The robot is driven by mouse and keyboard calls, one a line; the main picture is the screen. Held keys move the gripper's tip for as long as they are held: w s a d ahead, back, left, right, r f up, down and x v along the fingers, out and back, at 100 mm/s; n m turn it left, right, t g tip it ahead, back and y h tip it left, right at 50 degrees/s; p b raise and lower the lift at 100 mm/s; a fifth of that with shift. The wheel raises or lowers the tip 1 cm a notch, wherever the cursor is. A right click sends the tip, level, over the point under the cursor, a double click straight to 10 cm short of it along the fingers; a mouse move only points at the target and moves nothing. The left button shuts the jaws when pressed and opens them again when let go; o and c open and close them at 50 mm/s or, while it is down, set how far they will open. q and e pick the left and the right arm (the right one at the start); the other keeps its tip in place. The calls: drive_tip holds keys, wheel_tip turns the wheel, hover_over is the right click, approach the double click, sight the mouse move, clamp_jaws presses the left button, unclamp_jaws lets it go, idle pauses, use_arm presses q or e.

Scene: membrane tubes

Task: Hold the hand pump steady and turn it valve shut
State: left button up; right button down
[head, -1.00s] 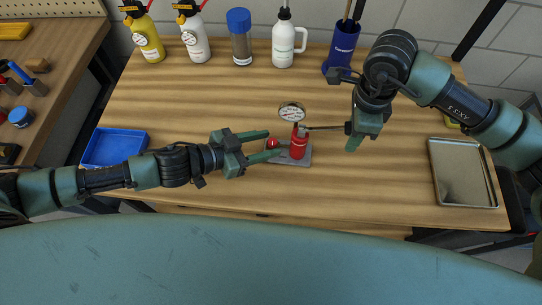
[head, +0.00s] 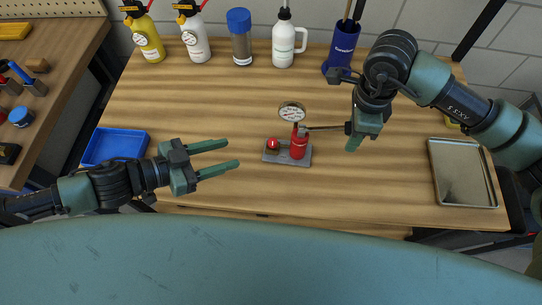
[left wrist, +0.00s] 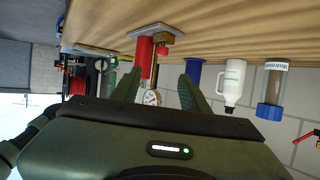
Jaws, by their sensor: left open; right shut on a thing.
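The hand pump is a small red cylinder (head: 299,148) on a grey base plate (head: 272,158), with a round white gauge (head: 292,112) behind it and a red knob (head: 273,144) on its left. A thin lever (head: 324,128) runs from its top to the right. My right gripper (head: 354,135) is shut at the lever's outer end. My left gripper (head: 232,154) is open and empty, left of the pump and apart from it. In the left wrist view the red pump (left wrist: 144,58) appears upside down beyond the open fingers, with a brass part and red knob (left wrist: 162,50).
A blue tray (head: 116,147) lies at the left and a metal tray (head: 462,172) at the right. Several bottles stand along the back edge, with a dark blue cup (head: 342,48) of tools. The wooden table is clear around the pump.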

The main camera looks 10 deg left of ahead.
use_arm(q)
drive_tip(key=s+d+r+m+g+h, duration=0.1)
drive_tip(key=d+r+m+g, duration=0.3)
drive_tip(key=m, duration=0.9)
drive_tip(key=s+d+r+m+g+h, duration=0.2)
drive_tip(key=d+m+g, duration=0.3)
drive_tip(key=m, duration=0.8)
drive_tip(key=shift+s+d+r+m+g+h, duration=0.35)
drive_tip(key=shift+d+r+h, duration=0.4)
drive_tip(key=shift+d, duration=0.6)
drive_tip(key=shift+r, duration=0.2)
